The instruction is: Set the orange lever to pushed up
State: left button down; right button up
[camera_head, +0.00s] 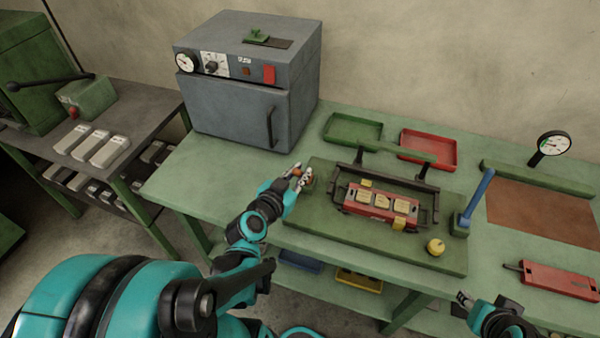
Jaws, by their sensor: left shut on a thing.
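The orange lever (296,173) shows as a small orange tip at the left end of the green fixture board (285,235). My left gripper (299,174) is around the orange tip and shut on it. The gripper's fingers hide most of the lever, so its exact angle is hard to tell. My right gripper (464,299) is low at the right, in front of the table edge and away from the lever. It is too small and partly turned to tell whether it is open.
A red block with tan pieces (381,202) sits under a dark frame on the board. A blue lever (478,196) and yellow knob (436,246) are at its right. A grey oven (245,85) stands behind left. Green (353,131) and red (428,147) trays lie behind.

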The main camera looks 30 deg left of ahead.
pick_arm(q)
jog(key=c, duration=1.4)
grip_release()
jog(key=shift+s, duration=0.1)
jog(key=shift+c, duration=0.2)
jog(key=shift+r, duration=5)
jog(key=shift+d, duration=0.1)
